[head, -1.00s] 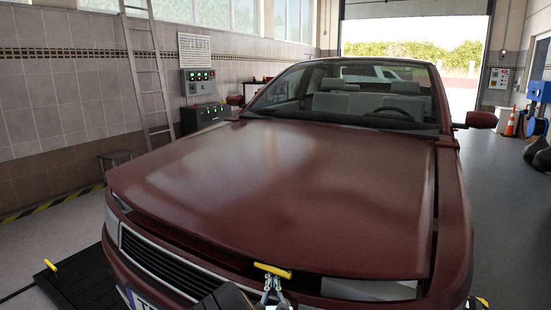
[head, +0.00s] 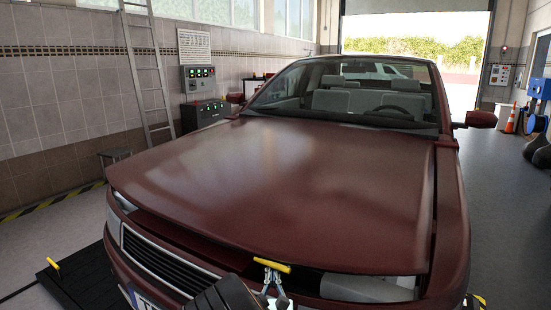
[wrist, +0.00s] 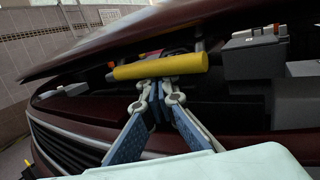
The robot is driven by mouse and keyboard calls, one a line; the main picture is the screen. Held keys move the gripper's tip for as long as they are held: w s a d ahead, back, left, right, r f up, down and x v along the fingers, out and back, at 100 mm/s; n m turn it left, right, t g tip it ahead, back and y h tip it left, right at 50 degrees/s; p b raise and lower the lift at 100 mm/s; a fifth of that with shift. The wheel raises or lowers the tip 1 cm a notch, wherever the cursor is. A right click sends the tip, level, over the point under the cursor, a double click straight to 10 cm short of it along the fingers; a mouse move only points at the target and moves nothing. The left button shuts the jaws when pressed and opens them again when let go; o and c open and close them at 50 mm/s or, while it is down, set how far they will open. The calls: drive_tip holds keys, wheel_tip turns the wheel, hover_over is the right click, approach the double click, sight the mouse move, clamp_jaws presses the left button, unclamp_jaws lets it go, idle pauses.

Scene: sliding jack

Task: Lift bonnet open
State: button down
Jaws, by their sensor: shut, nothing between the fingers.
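The dark red bonnet (head: 290,190) of the car is partly raised at its front edge. A dark gap shows under the edge, above the grille (head: 165,262). A yellow bar handle (head: 272,265) sits at the bonnet's front edge; in the wrist view the handle (wrist: 160,66) is joined by grey posts to the bonnet's underside. My gripper (head: 272,283) is just below the handle. In the wrist view my gripper (wrist: 157,88) has its fingers together, tips right at the handle's underside, with nothing between them. Whether they touch the handle is hard to tell.
Engine bay parts, including a grey box (wrist: 255,55), show under the bonnet in the wrist view. A ladder (head: 150,75) leans on the left wall near a stool (head: 115,155).

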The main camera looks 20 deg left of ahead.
drive_tip(key=shift+s+r+p, duration=0.15)
drive_tip(key=shift+r+p, duration=2.8)
drive_tip(key=shift+r, duration=0.65)
drive_tip(key=shift+s+r+p, duration=0.15)
drive_tip(key=shift+r+p, duration=2.75)
drive_tip(key=shift+r, duration=0.7)
drive_tip(key=shift+r, duration=0.1)
